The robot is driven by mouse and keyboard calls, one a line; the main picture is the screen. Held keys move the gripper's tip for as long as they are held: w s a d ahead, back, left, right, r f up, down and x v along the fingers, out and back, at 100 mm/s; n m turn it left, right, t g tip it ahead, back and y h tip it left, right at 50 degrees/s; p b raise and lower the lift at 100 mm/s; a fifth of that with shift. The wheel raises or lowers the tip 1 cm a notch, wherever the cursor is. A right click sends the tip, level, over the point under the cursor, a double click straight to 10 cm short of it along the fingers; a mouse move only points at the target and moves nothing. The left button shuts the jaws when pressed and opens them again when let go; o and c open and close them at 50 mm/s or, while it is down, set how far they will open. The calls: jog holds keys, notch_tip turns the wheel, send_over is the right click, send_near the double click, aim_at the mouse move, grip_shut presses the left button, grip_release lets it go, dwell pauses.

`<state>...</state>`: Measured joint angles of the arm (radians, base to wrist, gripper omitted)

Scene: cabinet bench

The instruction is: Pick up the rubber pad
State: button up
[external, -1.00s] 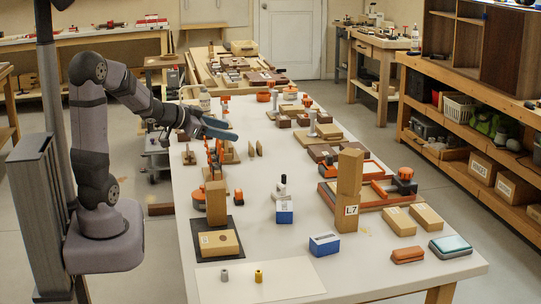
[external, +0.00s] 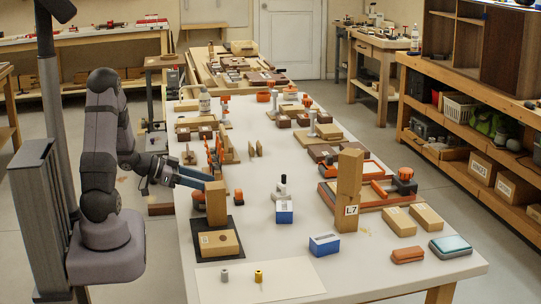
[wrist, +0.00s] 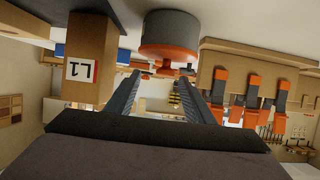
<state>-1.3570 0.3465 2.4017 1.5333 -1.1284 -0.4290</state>
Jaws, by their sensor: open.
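A dark flat pad (external: 234,226), which may be the rubber pad, lies on the near left of the white bench. An upright wooden block (external: 216,205) and a lying light-brown box (external: 218,243) cover much of it. My gripper (external: 209,182) is at the bench's left edge, close to the top of the upright block in the picture; I cannot tell if they touch. In the wrist view my gripper (wrist: 163,82) is open, with nothing held between its fingers. The pad is not recognisable there.
Orange clamps (external: 214,152) are behind my gripper. A grey-and-orange round object (wrist: 168,35) is near my fingers in the wrist view.

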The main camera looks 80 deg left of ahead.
aim_at(235, 191)
jog(key=shift+f, duration=0.55)
jog(key=shift+a+r+x, duration=0.1)
jog(key=shift+r+x, duration=0.05)
jog(key=shift+x, duration=1.7)
jog(key=shift+a+r+x, duration=0.1)
jog(key=shift+x, duration=1.7)
jog(key=shift+w, duration=0.1)
jog(key=c, duration=1.1)
